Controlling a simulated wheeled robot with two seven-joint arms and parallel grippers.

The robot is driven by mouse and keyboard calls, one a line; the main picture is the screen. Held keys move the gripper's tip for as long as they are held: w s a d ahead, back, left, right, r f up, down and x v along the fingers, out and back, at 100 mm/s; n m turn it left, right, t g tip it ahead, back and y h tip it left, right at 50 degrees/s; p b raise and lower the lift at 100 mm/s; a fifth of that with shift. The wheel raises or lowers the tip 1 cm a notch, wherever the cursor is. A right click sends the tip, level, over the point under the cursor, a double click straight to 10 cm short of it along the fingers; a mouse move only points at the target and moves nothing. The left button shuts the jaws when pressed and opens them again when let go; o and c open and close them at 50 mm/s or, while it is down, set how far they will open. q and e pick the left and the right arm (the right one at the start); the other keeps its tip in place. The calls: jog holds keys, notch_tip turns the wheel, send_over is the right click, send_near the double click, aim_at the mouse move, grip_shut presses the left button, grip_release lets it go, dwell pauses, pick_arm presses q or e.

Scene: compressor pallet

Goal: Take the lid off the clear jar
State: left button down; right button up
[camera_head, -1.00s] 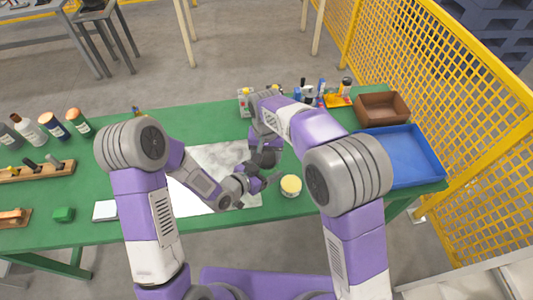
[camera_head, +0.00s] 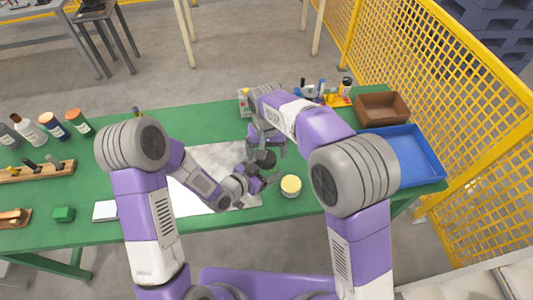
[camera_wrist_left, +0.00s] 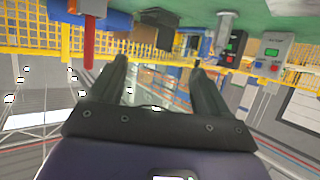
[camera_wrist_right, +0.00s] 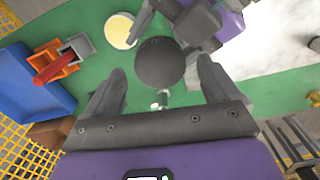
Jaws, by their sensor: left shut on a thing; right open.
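A dark round lid (camera_head: 265,158) shows above the pale mat, beside my left gripper (camera_head: 258,176). It also shows in the right wrist view (camera_wrist_right: 160,62). The clear jar's body cannot be made out. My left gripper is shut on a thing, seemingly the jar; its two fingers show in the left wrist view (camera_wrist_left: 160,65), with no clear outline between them. My right gripper (camera_head: 268,146) is open above the lid. In the right wrist view its fingers stand apart on either side of the lid, which looks a little beyond the tips.
A yellow-topped round container (camera_head: 291,184) stands close on the right. A blue tray (camera_head: 435,160) and brown box (camera_head: 383,107) are at the right end. Several bottles (camera_head: 52,125) and a wooden tool rack (camera_head: 40,172) are on the left. Yellow mesh fencing (camera_head: 450,70) is behind.

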jog(key=shift+r, duration=1.45)
jog(key=shift+c, duration=0.5)
jog(key=shift+r+m, duration=1.55)
jog(key=shift+m, duration=0.05)
jog(key=shift+f, duration=3.85)
jog(key=c, duration=1.1)
jog(key=n, duration=0.2)
jog(key=shift+n, duration=0.3)
jog(key=shift+r, duration=0.1)
jog(key=shift+r, duration=1)
